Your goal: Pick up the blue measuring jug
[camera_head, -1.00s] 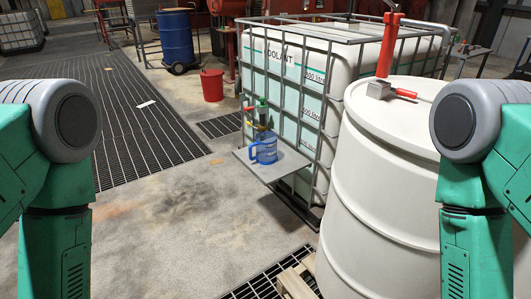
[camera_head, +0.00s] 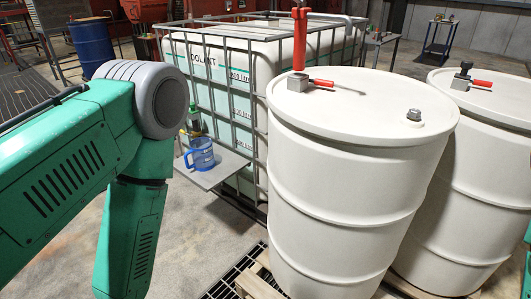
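The blue measuring jug (camera_head: 201,154) is translucent, with its handle at its left. It stands upright on a small grey shelf (camera_head: 222,172) at the front of the coolant tank (camera_head: 233,98). A green and dark tap fitting (camera_head: 195,122) is just behind and above the jug. My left arm comes in from the left, its elbow left of the jug and nearer to me; its gripper is outside the picture. Only a sliver of my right arm shows at the right edge, and its gripper is not visible.
A white drum (camera_head: 350,180) with a red pump handle stands right of the shelf, close to the tank. A second white drum (camera_head: 470,160) is beside it on wooden pallets. A floor grate (camera_head: 232,277) lies in front. A blue barrel (camera_head: 92,44) stands at the far left.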

